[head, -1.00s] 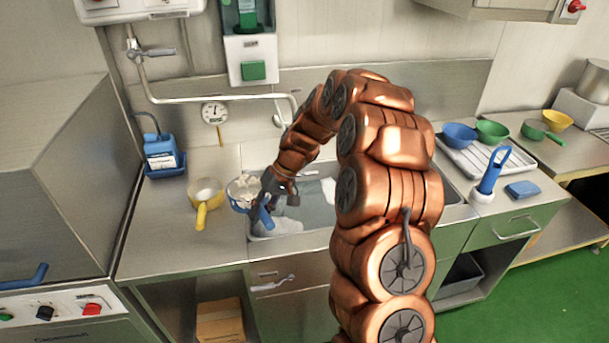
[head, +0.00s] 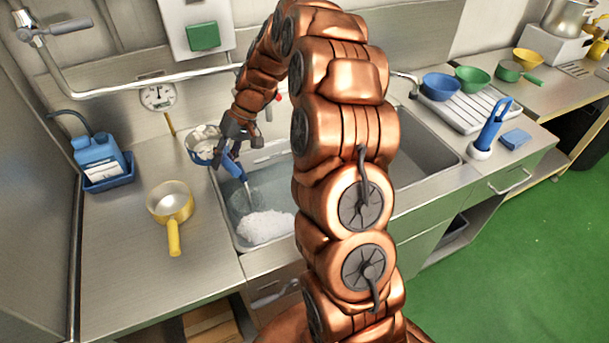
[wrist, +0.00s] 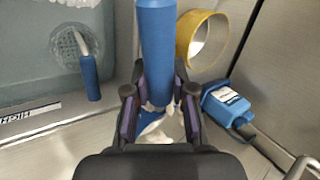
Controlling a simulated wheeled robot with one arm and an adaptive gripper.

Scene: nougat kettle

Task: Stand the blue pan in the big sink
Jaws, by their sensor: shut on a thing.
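My gripper (head: 227,148) is shut on the handle of the blue pan (head: 203,149), near the back left corner of the big sink (head: 277,150). The pan has white lumpy matter inside. In the wrist view the blue handle (wrist: 157,45) runs up between the fingers, and the pan is mostly hidden behind them. The pan seems to be at or just left of the sink's rim; its height above the counter is unclear. The sink holds water and a white foamy heap (head: 265,225).
A yellow pan (head: 170,203) and a blue jug (head: 98,160) stand on the left counter. A ribbed drainer (head: 465,105) with bowls is at right. A wall pipe (head: 150,84) crosses behind.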

